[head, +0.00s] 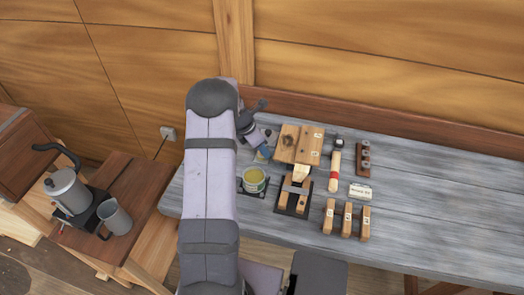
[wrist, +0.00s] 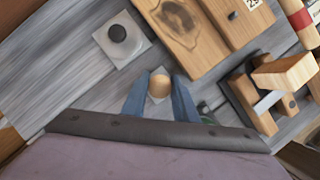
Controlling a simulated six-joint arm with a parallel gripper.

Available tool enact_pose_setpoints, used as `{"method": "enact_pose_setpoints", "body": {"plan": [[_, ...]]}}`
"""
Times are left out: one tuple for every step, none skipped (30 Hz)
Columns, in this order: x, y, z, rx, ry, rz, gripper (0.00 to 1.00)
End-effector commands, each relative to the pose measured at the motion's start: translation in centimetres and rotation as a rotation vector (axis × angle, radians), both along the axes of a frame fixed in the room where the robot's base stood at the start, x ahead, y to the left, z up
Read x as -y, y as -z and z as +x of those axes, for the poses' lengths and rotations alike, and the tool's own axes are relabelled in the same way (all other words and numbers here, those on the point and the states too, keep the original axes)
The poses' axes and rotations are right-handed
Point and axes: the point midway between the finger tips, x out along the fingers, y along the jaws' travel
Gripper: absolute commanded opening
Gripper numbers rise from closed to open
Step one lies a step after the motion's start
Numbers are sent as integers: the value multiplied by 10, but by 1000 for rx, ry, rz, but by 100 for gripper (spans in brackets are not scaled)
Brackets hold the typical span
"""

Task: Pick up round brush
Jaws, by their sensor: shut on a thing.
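My gripper (head: 263,150) is at the left part of the grey bench, mostly hidden behind my own arm in the head view. In the wrist view its two blue fingers (wrist: 160,92) are closed on a round tan wooden end (wrist: 159,83), which I take to be the top of the round brush's handle. The rest of the brush is hidden below the fingers, so I cannot tell whether it touches the bench. In the head view the brush is too small and covered to make out clearly.
A tin of yellowish stuff (head: 254,181) stands close in front of my gripper. To the right are a wooden block (head: 310,144), a dark stand with wooden pieces (head: 293,205), a red-banded tool (head: 334,170) and several small blocks (head: 347,219). The bench's right side is clear.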

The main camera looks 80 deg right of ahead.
Motion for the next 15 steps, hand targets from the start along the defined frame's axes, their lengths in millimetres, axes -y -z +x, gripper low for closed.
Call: {"method": "enact_pose_setpoints", "body": {"plan": [[0, -1, 0, 0, 1, -2, 1], [0, -2, 0, 0, 1, -2, 1], [1, -4, 0, 0, 1, -2, 1], [1, -6, 0, 1, 0, -2, 1], [1, -9, 0, 1, 0, -4, 1], [1, -14, 0, 0, 1, -5, 1], [1, -17, 0, 0, 1, -5, 1], [1, -21, 0, 2, 0, -5, 1], [1, -27, 0, 3, 1, -5, 1], [1, -32, 0, 1, 1, -6, 1], [2, -37, 0, 1, 0, -7, 1], [1, -44, 0, 1, 1, -6, 1], [1, -50, 0, 2, 1, -6, 1], [1, -55, 0, 2, 0, -6, 1], [2, -62, 0, 2, 1, -6, 1]]}}
